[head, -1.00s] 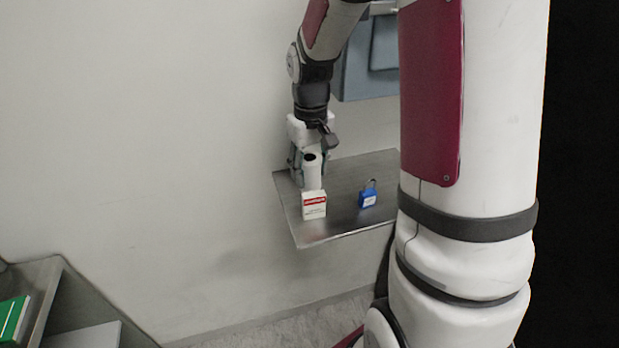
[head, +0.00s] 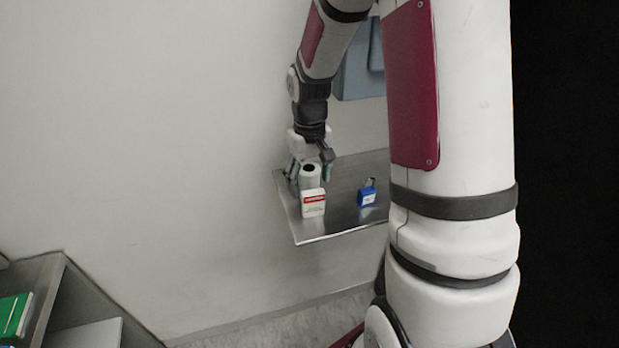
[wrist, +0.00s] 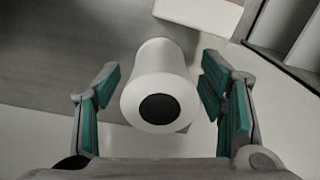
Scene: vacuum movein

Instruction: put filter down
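The filter (head: 309,176) is a white cylinder with a dark round hole in its top. It stands upright on the metal shelf (head: 341,218), just behind a small white box with a red band. My gripper (head: 312,170) points down around the filter at the shelf's left side. In the wrist view the filter (wrist: 160,88) sits between the two green-padded fingers of my gripper (wrist: 163,92), with a gap on both sides. The fingers are open and do not touch it. The filter's base is partly hidden by the box in the head view.
The white and red box (head: 313,204) stands right in front of the filter. A blue padlock (head: 367,192) stands to the right on the shelf. A blue-grey cabinet (head: 360,75) hangs on the wall behind. A lower shelf unit with green books (head: 14,314) is at the lower left.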

